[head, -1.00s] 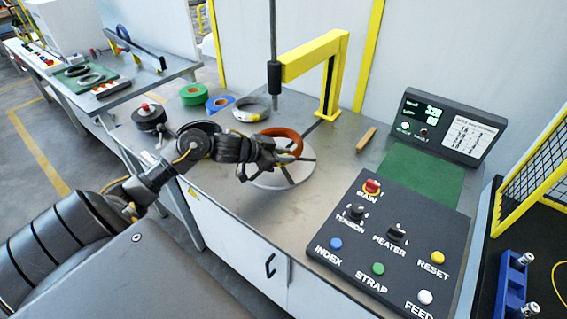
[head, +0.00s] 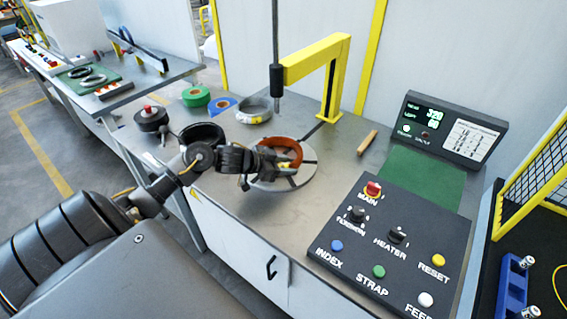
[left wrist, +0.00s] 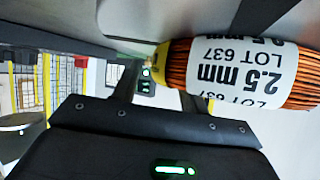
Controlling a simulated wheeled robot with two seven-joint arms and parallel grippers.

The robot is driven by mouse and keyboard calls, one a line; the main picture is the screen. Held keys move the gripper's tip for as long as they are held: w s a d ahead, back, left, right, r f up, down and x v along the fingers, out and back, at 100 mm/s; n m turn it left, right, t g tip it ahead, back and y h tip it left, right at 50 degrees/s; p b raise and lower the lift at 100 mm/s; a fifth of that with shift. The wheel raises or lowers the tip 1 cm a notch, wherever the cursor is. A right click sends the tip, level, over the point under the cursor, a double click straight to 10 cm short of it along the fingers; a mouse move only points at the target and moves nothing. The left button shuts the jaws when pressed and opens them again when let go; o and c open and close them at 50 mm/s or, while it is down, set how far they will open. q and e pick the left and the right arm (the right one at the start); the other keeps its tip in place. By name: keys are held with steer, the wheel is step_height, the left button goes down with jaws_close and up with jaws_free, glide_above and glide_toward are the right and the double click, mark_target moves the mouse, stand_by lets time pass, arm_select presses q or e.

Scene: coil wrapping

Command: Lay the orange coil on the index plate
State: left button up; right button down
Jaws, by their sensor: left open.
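The orange coil (head: 290,150) is at the round grey index plate (head: 304,172), over its back part; whether it lies fully flat is hard to tell. My left gripper (head: 268,167) is open at the coil's near left side and hides part of coil and plate. In the left wrist view the coil (left wrist: 180,75) is close in front of the gripper, with a white label reading 2.5 mm, LOT 637. Contact with the fingers cannot be told. My right gripper is not in view.
A yellow arm (head: 315,55) with a dark vertical rod (head: 276,78) stands behind the plate. A grey coil (head: 254,110), green roll (head: 196,96) and black ring (head: 202,135) lie to the left. The control panel (head: 392,250) is at right. A wooden stick (head: 367,142) lies behind.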

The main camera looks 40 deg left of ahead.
arm_select(q)
steer(key=v, duration=1.2)
stand_by(0.4)
